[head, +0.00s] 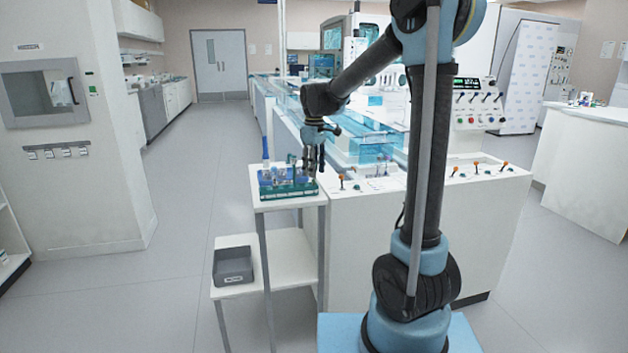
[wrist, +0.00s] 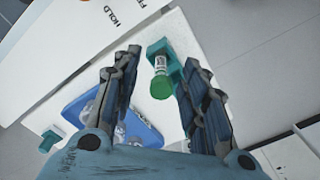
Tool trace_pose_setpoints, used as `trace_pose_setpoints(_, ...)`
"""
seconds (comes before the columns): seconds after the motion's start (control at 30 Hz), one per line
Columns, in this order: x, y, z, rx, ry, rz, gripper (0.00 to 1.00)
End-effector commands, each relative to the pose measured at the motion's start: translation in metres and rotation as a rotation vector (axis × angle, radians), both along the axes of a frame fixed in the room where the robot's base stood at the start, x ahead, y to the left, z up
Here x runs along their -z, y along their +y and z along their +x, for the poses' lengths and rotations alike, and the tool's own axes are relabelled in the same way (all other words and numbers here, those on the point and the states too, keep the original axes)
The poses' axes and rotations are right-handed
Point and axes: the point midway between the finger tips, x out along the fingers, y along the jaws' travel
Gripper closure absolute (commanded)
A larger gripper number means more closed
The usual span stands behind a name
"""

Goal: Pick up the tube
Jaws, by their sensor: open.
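The tube (wrist: 161,86) has a green cap and a pale labelled body. In the wrist view it shows between the two fingers of my gripper (wrist: 161,56), nearer the right finger. My gripper is open, and no contact with the tube shows. A teal holder (wrist: 158,48) is at the tube's far end. In the head view my gripper (head: 314,162) points down over the right side of a green and blue rack (head: 288,192) on a small white stand (head: 285,204). I cannot pick out the tube clearly in the head view.
A blue tray (wrist: 142,132) with clear round pieces lies beside the tube. A grey bin (head: 233,266) sits on the lower shelf. A white console (head: 425,220) with small levers stands right of the stand. The floor to the left is clear.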

Motion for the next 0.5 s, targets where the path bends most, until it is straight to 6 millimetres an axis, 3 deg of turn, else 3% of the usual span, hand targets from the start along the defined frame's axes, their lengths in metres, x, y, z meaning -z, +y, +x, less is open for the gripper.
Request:
trace_pose_setpoints(0.13, -0.0002, 0.0001, 0.0001, 0.0, 0.0, 0.0, 0.62)
trace_pose_setpoints(0.3, -0.0003, 0.0, 0.0001, 0.0, 0.0, 0.0, 0.96)
trace_pose_setpoints(0.5, -0.0004, 0.0, 0.0001, 0.0, 0.0, 0.0, 1.0)
